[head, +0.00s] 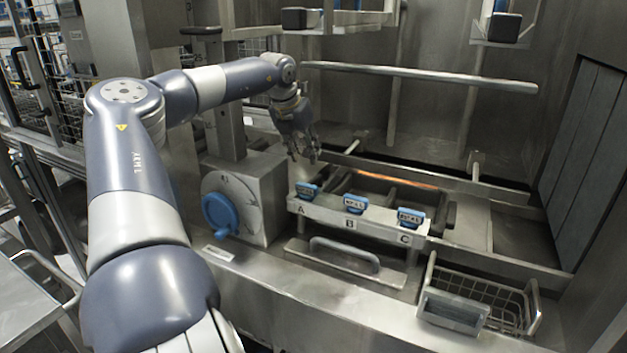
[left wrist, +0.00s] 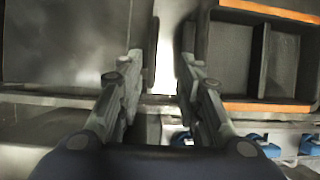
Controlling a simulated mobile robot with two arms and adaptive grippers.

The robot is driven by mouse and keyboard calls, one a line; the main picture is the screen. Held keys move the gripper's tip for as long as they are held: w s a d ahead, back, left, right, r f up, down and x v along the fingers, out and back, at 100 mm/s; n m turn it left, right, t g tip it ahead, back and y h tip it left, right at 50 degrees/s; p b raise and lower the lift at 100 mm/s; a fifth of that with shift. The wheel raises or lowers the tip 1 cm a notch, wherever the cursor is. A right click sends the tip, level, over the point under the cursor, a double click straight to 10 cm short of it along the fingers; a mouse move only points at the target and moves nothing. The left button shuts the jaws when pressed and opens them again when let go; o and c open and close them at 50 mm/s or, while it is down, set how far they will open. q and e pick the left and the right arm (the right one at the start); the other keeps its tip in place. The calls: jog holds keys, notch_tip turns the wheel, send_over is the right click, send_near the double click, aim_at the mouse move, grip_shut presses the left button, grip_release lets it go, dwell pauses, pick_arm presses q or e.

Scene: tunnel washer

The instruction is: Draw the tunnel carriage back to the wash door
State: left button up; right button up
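My left gripper (head: 304,152) hangs, pointing down, just behind the left end of a metal ledge marked A, B and C (head: 375,228). In the left wrist view its two fingers (left wrist: 175,62) stand apart, with a bright gap and nothing gripped between them. Behind the ledge is a dark, divided tray-like frame (head: 385,190) with an orange-lit edge; it also shows at the right of the left wrist view (left wrist: 235,55). I cannot tell for sure which part is the carriage. A long horizontal metal bar (head: 430,78) crosses the bay above. My right gripper is out of view.
Blue tags (head: 355,204) stand on the lettered ledge. A box with a blue knob (head: 220,212) stands left of it. A curved handle (head: 345,254) lies in front, and a wire basket (head: 490,297) at the right. Ribbed dark panels (head: 585,150) line the right side.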

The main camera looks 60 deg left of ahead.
aim_at(313, 181)
pick_arm(q)
jog(key=shift+m+g+y, duration=0.4)
jog(key=shift+g+y, duration=0.5)
jog(key=x, duration=0.3)
jog(key=w+d+x, duration=0.1)
jog(key=x, duration=0.5)
jog(key=shift+w+d+f, duration=0.1)
jog(key=shift+w+f, duration=0.25)
jog(key=shift+f, duration=0.1)
jog(key=shift+x, duration=0.8)
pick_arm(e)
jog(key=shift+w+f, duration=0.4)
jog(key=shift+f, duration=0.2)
pick_arm(q)
grip_shut()
